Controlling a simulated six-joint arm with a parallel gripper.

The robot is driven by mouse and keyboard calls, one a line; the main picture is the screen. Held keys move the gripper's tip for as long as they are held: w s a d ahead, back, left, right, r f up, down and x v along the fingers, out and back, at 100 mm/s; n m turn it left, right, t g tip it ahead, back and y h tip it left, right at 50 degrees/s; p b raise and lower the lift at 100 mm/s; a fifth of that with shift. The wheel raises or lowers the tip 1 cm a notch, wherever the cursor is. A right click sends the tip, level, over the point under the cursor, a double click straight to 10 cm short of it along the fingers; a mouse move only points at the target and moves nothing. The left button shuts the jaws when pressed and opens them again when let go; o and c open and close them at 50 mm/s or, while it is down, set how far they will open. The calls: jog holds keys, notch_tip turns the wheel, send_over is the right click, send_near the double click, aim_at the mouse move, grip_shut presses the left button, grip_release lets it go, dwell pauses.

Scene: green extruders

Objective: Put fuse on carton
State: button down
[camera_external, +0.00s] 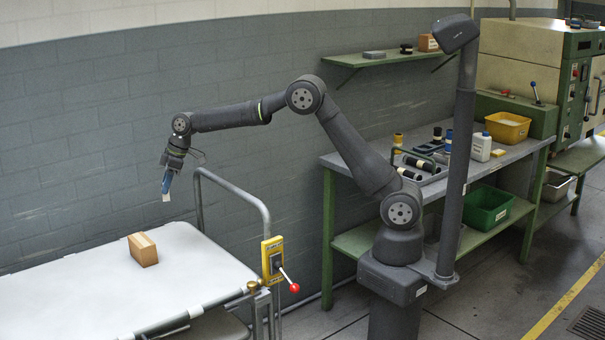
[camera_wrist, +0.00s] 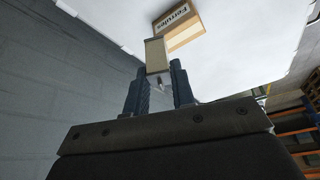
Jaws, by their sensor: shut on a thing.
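The fuse (camera_wrist: 156,56) is a small pale block held between the fingertips of my gripper (camera_wrist: 158,88) in the wrist view. In the external view its whitish end (camera_external: 166,197) sticks out below my gripper (camera_external: 167,182), which points down. The carton (camera_external: 143,250) is a small brown box with a lighter stripe, resting on the white table (camera_external: 90,285). My gripper is above the table's back edge, higher than the carton and apart from it. In the wrist view the carton (camera_wrist: 186,24) lies beyond the fuse, with printed lettering on it, and the fuse overlaps its near corner.
A metal rail (camera_external: 236,190) with a yellow control box (camera_external: 272,260) and red-knobbed lever stands at the table's right end. The grey wall (camera_external: 80,150) is close behind. The tabletop around the carton is clear. A workbench (camera_external: 480,165) with bottles and bins stands at the right.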

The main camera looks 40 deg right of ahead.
jog(key=shift+s+a+f, duration=0.45)
jog(key=shift+a+f, duration=1.35)
jog(key=shift+a, duration=0.05)
jog(key=shift+s+a+f, duration=0.5)
jog(key=shift+a+f, duration=1.3)
jog(key=shift+s+a+f, duration=0.45)
jog(key=shift+a+f, duration=1.35)
jog(key=shift+a, duration=0.05)
jog(key=shift+f, duration=0.1)
jog(key=c, duration=1.2)
grip_release()
jog(key=shift+f, duration=0.1)
jog(key=v, duration=1.2)
jog(key=shift+s+d, duration=0.1)
